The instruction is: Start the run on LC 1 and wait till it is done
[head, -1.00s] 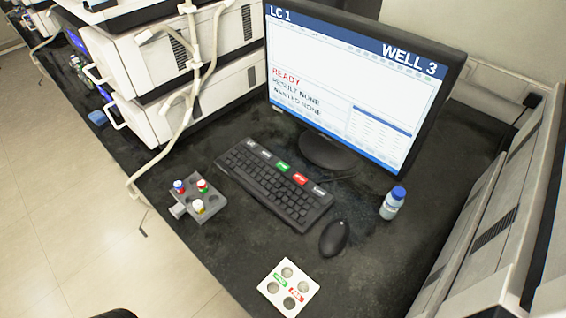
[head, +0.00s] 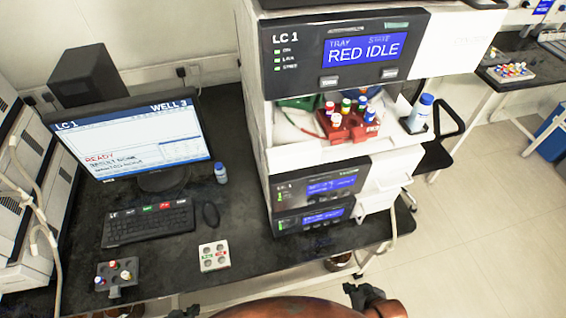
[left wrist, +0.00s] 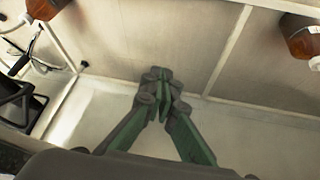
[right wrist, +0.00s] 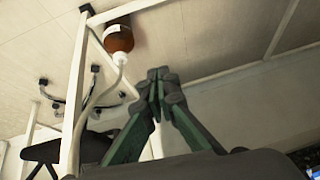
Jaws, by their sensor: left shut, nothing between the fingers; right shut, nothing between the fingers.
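The LC 1 stack (head: 325,120) stands right of centre in the head view. Its top display (head: 362,51) reads RED IDLE, with two buttons (head: 360,78) below it. A red tray (head: 347,125) of capped vials sits in the open bay. The monitor (head: 130,140) is headed LC 1, WELL 3 and reads READY; the smaller lines are blurred. The keyboard (head: 148,221) has a green and a red key at its back edge. My left gripper (left wrist: 158,85) and right gripper (right wrist: 158,85) are shut and empty in their wrist views, away from the keyboard and stack.
A mouse (head: 210,215) and a blue-capped bottle (head: 221,173) are beside the keyboard. A grey vial rack (head: 116,275) and a white holder (head: 214,256) lie near the front edge. Another blue-capped bottle (head: 421,110) stands at the bay's right. Open floor (head: 490,220) lies at right.

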